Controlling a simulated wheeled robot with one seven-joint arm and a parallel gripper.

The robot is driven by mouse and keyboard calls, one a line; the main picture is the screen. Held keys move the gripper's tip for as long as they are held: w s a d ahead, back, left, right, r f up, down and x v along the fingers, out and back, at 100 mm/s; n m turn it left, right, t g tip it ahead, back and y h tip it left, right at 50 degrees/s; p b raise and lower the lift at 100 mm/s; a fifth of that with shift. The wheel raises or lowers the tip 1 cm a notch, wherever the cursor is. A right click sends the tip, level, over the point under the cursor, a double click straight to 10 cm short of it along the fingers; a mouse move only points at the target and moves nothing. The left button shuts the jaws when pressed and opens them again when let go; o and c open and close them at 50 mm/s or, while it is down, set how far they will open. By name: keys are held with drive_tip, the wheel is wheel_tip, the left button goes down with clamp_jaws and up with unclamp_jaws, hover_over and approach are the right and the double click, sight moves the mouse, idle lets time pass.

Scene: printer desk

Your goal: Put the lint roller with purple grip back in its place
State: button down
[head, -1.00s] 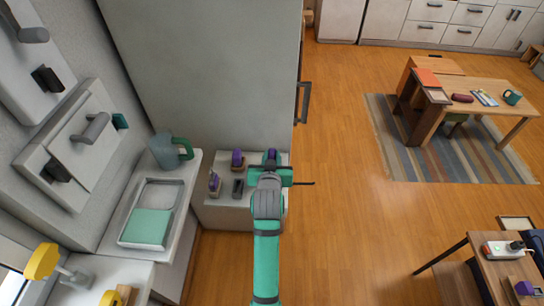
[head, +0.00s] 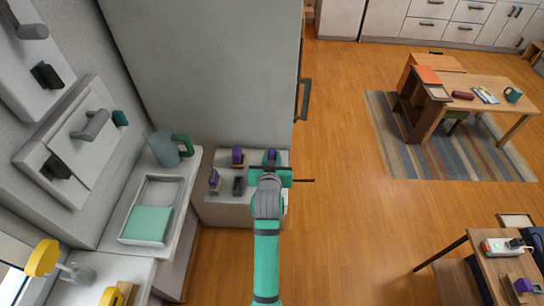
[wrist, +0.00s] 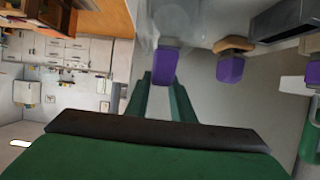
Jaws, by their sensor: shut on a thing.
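The lint roller with the purple grip (wrist: 163,66) is between my fingertips in the wrist view; its far end is pale and blurred. In the head view its purple grip (head: 270,155) shows just past my gripper (head: 270,170), over the right part of a light grey stand top (head: 222,209). My gripper (wrist: 161,88) is shut on the roller. The wrist and fingers hide its lower part in the head view, and I cannot tell whether it touches the stand.
A second purple-gripped item (head: 237,155) with a tan part and a third (head: 214,179) stand left on the same top, near a dark holder (head: 238,186). A tall grey cabinet (head: 205,70) rises behind. A jug (head: 164,149) and tray (head: 150,222) are left. Open floor lies right.

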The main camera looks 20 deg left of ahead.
drive_tip(key=c, duration=1.5)
unclamp_jaws()
drive_tip(key=shift+f, duration=0.1)
drive_tip(key=shift+o, duration=0.2)
drive_tip(key=shift+s, duration=0.1)
drive_tip(key=v, duration=1)
drive_tip(key=shift+s+d, duration=0.15)
drive_tip(key=shift+s, duration=0.15)
